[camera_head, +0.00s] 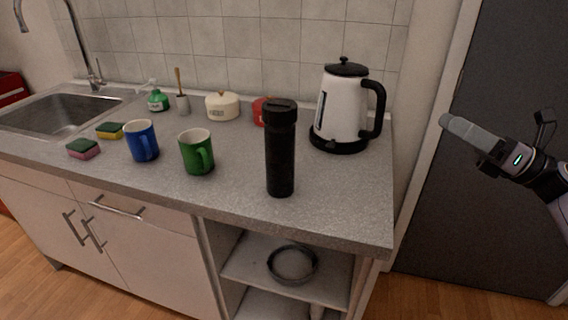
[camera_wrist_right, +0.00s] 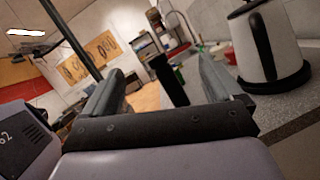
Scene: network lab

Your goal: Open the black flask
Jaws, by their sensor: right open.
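The black flask (camera_head: 280,150) stands upright on the grey counter near its front edge, with its black lid (camera_head: 281,110) on top. My right gripper (camera_head: 446,121) is to the right of the counter, in front of the dark door, well apart from the flask. In the right wrist view my right gripper (camera_wrist_right: 158,88) is open and empty, and the black flask (camera_wrist_right: 172,82) shows beyond and between its fingers. My left gripper is in neither view.
A white kettle (camera_head: 341,105) on a black base stands behind and right of the flask. A green mug (camera_head: 196,153) and a blue mug (camera_head: 142,141) stand to its left. A red container (camera_head: 262,112) is behind it. The counter (camera_head: 340,205) is bare at the front right.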

